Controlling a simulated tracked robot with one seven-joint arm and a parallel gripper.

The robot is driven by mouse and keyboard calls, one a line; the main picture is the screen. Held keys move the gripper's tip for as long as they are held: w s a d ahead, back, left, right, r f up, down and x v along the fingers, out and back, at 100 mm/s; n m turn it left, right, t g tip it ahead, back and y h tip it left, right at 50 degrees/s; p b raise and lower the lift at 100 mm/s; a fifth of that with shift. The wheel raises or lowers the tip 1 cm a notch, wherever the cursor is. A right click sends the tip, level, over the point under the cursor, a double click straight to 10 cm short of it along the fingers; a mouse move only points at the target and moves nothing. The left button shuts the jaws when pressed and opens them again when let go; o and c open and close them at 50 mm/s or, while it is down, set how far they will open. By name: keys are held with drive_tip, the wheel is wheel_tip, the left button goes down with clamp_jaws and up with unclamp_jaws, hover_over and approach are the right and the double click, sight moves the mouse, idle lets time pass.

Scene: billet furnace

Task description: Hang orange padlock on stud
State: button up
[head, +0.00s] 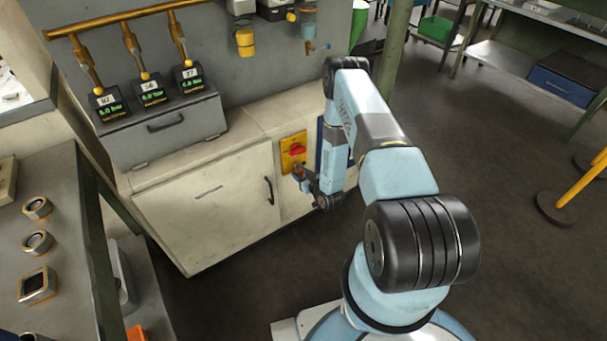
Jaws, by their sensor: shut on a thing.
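My gripper (301,175) is small in the head view, at the end of my light-blue arm, just below a red rotary switch (297,150) on a yellow plate. The plate is on the front of a cream cabinet. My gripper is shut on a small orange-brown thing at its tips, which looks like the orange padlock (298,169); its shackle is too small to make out. I cannot pick out the stud, and cannot tell whether the padlock touches the plate or the switch.
The cream cabinet (215,205) has a dark handle. A grey bench (60,250) stands at left. A yellow post (580,190) stands at right.

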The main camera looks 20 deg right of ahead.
drive_tip(key=o, duration=1.1)
drive_tip(key=shift+o, duration=0.2)
drive_tip(key=v, duration=1.3)
drive_tip(key=shift+s+d, duration=0.15)
drive_tip(key=shift+s, duration=0.25)
